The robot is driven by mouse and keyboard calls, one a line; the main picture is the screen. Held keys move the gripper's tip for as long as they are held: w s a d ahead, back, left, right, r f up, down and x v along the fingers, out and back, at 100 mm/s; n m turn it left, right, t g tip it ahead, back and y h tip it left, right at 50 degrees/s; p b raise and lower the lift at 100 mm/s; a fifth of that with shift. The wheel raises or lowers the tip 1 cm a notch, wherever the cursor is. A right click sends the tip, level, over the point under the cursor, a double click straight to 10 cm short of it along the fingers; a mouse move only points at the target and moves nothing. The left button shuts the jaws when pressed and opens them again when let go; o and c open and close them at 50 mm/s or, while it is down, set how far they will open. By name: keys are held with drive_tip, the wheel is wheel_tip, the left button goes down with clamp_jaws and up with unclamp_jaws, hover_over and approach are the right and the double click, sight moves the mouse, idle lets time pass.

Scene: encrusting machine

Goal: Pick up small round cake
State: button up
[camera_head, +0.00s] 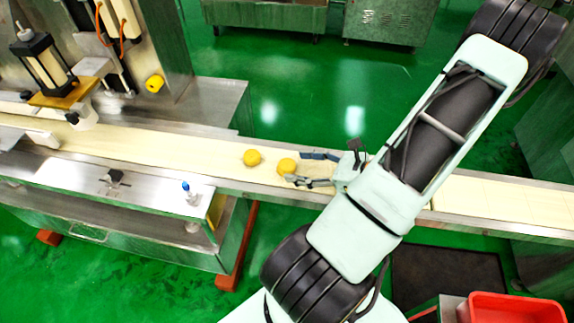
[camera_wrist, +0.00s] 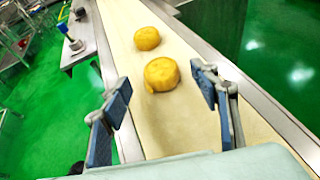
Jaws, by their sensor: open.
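Two small round yellow cakes lie on a cream conveyor belt. The nearer cake (camera_head: 287,165) is just left of my gripper's fingertips in the head view; in the wrist view this cake (camera_wrist: 161,74) sits ahead of the gap between the fingers. The other cake (camera_head: 252,157) lies further left, and shows beyond the first in the wrist view (camera_wrist: 147,38). My gripper (camera_head: 302,168) is open and empty, low over the belt. In the wrist view its two blue-grey finger pads (camera_wrist: 164,97) stand wide apart, with bare belt between them.
The conveyor belt (camera_head: 180,149) runs between metal side rails. The encrusting machine (camera_head: 60,70) stands at the left over the belt. A metal side table (camera_head: 130,195) lies along the near side. A red bin (camera_head: 500,305) is at the lower right.

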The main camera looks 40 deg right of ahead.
sight(290, 165)
drive_tip(key=x, duration=0.3)
drive_tip(key=shift+w+f, duration=0.15)
drive_tip(key=shift+w, duration=0.05)
drive_tip(key=shift+c, duration=0.2)
drive_tip(key=c, duration=1.2)
